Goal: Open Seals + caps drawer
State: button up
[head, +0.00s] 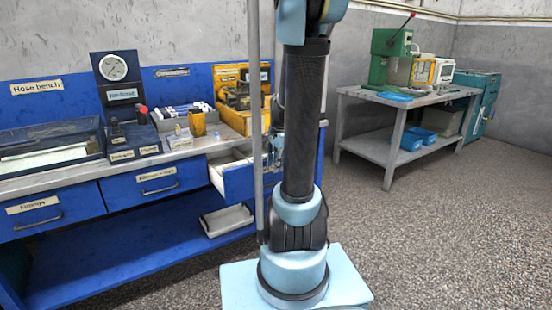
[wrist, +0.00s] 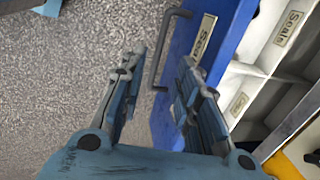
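The Seals + caps drawer (wrist: 222,22) is pulled out in the wrist view, with a blue front and a partly visible label starting "Sea". Its white inside has dividers and compartment labels, one reading "Seals". In the head view the open drawer (head: 236,182) stands out at the bench's right end, partly behind my arm. Its dark bar handle (wrist: 164,50) runs along the front. My gripper (wrist: 159,64) is open, with its fingers apart on either side of the handle in the picture. The right finger overlaps the blue front; I cannot tell whether it touches.
Two other blue drawers (head: 155,186) are shut on the left of the bench. A yellow organiser (head: 240,95) and small tools stand on the benchtop. A white tray (head: 228,220) lies on the lower shelf. A grey worktable (head: 400,105) stands back right. The floor between is clear.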

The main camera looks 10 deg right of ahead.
jog(key=shift+s+d+r, duration=0.1)
jog(key=shift+s+r, duration=0.05)
jog(key=shift+r, duration=0.6)
jog(key=shift+s+r, duration=0.1)
jog(key=shift+r, duration=0.65)
jog(key=s+a+f+n, duration=0.2)
jog(key=s+n, duration=0.5)
jog(key=s, duration=0.4)
jog(key=s+a+f+n, duration=0.2)
jog(key=s+n, duration=0.5)
jog(key=s, duration=0.4)
jog(key=shift+s+a+f+h, duration=0.15)
jog(key=shift+a+f+h, duration=0.2)
jog(key=shift+a, duration=0.55)
